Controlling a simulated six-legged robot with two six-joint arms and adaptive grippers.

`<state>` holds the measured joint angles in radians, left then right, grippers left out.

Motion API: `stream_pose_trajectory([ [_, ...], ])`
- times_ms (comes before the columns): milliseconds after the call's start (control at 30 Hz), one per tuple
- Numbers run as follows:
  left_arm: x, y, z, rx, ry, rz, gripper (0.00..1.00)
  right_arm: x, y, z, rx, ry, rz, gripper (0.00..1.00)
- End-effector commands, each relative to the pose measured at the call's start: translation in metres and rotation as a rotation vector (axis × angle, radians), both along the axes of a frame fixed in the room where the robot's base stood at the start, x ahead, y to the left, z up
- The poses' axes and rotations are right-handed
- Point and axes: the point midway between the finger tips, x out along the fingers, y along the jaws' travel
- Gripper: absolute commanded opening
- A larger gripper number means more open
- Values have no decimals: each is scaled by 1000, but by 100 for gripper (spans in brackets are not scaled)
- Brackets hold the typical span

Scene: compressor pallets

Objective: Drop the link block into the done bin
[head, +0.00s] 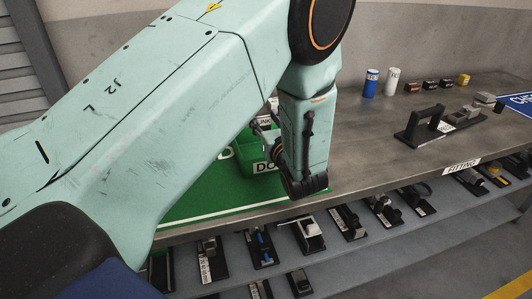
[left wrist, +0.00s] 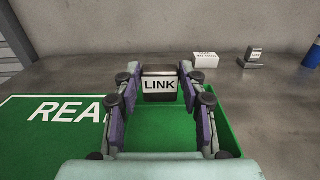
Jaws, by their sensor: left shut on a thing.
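The link block (left wrist: 159,86) is a dark block with a white LINK label. It sits between the two fingers of my left gripper (left wrist: 158,98) in the left wrist view, and the gripper is shut on it. The green done bin (left wrist: 226,128) lies below and around the fingers in that view. In the head view the bin (head: 262,158) shows its front label, partly hidden by my left arm. There the left gripper (head: 264,127) is mostly hidden behind my arm, at the bin's opening. I cannot tell how high the block is above the bin floor. My right gripper is not in view.
A green mat (head: 205,199) with white lettering lies left of the bin on the grey bench (head: 350,165). Blue (head: 371,83) and white (head: 392,81) cylinders and a black handled fixture (head: 420,124) stand to the right. A lower shelf (head: 375,238) holds several parts.

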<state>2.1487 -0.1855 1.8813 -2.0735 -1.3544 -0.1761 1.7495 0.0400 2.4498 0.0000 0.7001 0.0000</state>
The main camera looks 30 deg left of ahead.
Motion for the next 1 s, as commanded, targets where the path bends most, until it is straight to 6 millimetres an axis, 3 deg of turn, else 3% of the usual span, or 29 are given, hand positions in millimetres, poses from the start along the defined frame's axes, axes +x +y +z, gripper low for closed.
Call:
stream_pose_trajectory([
  [100, 0, 0, 2, 1, -3, 0, 0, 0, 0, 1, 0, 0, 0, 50],
  [133, 0, 0, 2, 1, -3, 0, 42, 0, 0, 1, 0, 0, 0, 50],
  [433, 0, 0, 1, 0, -1, 0, 68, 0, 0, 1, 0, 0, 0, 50],
  [767, 0, 0, 2, 0, 1, 0, 68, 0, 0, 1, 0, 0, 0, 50],
  [1000, 0, 0, 33, 0, -4, 0, 68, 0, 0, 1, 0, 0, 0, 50],
])
